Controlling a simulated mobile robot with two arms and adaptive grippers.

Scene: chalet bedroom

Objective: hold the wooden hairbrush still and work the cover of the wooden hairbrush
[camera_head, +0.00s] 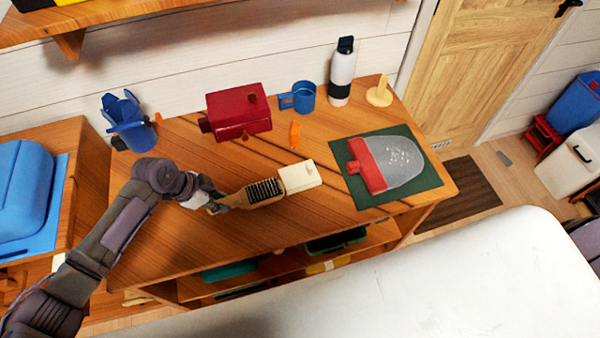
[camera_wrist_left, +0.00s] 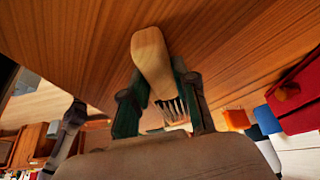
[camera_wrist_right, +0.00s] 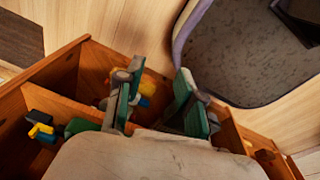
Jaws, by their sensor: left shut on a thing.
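The wooden hairbrush (camera_head: 250,197) is over the front part of the wooden table, its dark bristles showing. A cream block-like cover (camera_head: 299,177) sits at its right end. My left gripper (camera_head: 216,202) is shut on the brush at its left end. In the left wrist view the rounded wooden handle (camera_wrist_left: 151,62) and pale bristles show between the fingers of my left gripper (camera_wrist_left: 160,95); the cover is not clear there. My right gripper (camera_wrist_right: 155,90) is open and empty, away from the brush, and is out of the head view.
The table (camera_head: 200,240) also bears a red box (camera_head: 238,112), blue mug (camera_head: 299,97), bottle (camera_head: 342,72), blue holder (camera_head: 128,122) and a green mat (camera_head: 415,188) with a red-and-grey thing. A shelf (camera_head: 350,250) holds items below. A white surface (camera_head: 400,290) fills the front.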

